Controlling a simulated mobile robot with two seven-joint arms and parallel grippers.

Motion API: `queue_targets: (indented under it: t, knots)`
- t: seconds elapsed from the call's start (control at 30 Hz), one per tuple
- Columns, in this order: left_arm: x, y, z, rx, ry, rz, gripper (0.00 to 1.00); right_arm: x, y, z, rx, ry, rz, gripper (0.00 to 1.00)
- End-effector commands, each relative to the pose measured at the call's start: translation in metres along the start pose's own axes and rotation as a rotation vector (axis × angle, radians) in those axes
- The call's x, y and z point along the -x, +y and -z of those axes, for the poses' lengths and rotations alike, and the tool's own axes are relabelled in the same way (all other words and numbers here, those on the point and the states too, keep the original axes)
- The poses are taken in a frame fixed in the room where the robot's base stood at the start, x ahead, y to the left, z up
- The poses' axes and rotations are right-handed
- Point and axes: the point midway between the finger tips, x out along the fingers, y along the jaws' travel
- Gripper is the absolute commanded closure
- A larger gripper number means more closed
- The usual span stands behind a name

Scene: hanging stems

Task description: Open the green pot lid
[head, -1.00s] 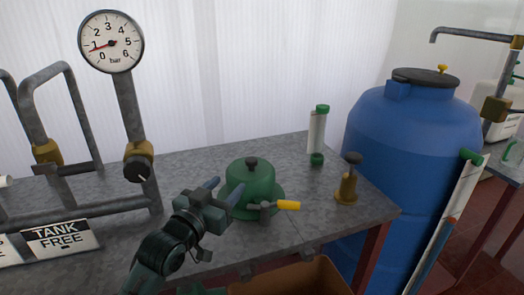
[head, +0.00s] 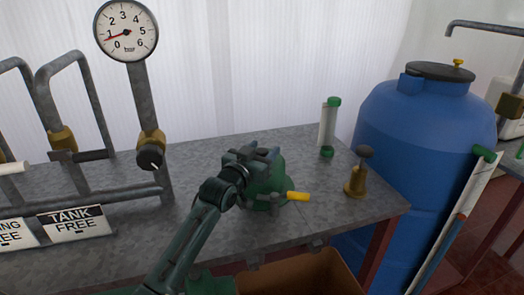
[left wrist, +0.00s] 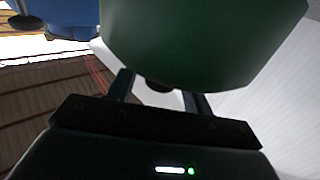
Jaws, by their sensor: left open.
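The green pot (head: 272,180) stands on the grey metal bench, partly hidden by my left gripper. A small tap with a yellow handle (head: 298,196) is at its front. My left gripper (head: 264,156) is open at the top of the pot, where the lid's dark knob was visible before; the head view hides the knob now. In the left wrist view the green pot (left wrist: 200,45) fills the upper middle, and the dark knob (left wrist: 158,85) shows between the two spread fingers. I cannot tell whether a finger touches it. My right gripper is not in view.
A brass valve (head: 356,178) and a white tube with green caps (head: 328,128) stand right of the pot. Grey pipework with a gauge (head: 126,31) rises at the left. A blue tank (head: 425,125) stands beyond the right edge. The bench (head: 205,222) is clear in front.

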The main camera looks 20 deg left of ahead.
Motion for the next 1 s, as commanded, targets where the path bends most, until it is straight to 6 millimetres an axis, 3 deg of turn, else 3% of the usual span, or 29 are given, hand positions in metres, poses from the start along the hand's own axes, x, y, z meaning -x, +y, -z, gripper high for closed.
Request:
queue_targets:
  t: [0.27, 0.87, 1.0]
  knots:
    - [-0.001, 0.0002, -0.0001, 0.0, 0.0, 0.0, 0.5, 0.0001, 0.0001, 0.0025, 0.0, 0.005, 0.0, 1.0]
    - [-0.0007, 0.0001, -0.0004, 0.0, -0.001, 0.0, 0.99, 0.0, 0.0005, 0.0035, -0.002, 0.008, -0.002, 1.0]
    - [-0.0007, 0.0001, -0.0005, 0.0, -0.001, 0.0, 1.0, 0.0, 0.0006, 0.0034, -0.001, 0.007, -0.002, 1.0]
